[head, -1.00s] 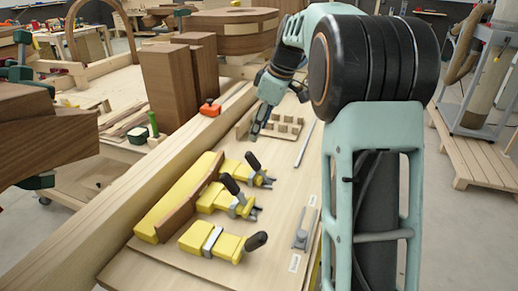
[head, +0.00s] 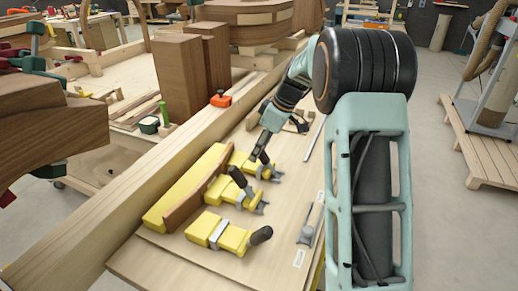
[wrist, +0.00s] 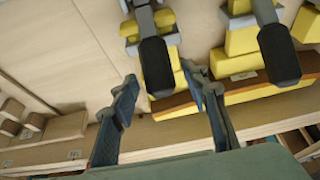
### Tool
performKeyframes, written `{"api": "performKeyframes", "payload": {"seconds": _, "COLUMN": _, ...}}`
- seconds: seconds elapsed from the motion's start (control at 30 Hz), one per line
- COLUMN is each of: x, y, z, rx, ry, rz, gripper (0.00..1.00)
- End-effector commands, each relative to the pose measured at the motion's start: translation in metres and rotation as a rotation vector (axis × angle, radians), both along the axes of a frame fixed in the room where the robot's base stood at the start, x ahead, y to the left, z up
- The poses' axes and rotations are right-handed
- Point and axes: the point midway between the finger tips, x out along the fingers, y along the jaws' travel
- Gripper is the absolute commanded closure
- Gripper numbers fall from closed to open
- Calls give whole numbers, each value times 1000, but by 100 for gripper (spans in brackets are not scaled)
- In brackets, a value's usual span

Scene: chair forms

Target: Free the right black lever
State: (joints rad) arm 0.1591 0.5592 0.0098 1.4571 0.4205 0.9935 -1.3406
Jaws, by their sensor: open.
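Three yellow clamps lie in a row on the bench in the head view, each with a black lever. The far clamp (head: 243,162) has its lever beside my gripper (head: 260,152). The middle lever (head: 239,178) tilts up, and the near lever (head: 261,235) lies low at its clamp's end. In the wrist view my gripper (wrist: 158,72) is open, with a black lever (wrist: 156,66) between its two fingers, apparently untouched. A second black lever (wrist: 279,53) shows to the right, outside the fingers. Which lever the task calls right is unclear.
A brown curved wooden strip (head: 196,193) runs along the clamps' left side. A wooden rack with small blocks (wrist: 35,125) lies left in the wrist view. A grey metal fixture (head: 308,228) sits on the bench's right, with bare board between.

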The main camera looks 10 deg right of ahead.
Motion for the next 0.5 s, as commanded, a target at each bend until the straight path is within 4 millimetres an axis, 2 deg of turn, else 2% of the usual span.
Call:
{"api": "performKeyframes", "payload": {"seconds": 0.33, "x": 1, "y": 2, "z": -5, "rx": -1, "ry": 1, "rz": 1, "gripper": 58}}
{"api": "performKeyframes", "payload": {"seconds": 0.5, "x": 1, "y": 2, "z": -4, "rx": -1, "ry": 0, "rz": 1, "gripper": 77}}
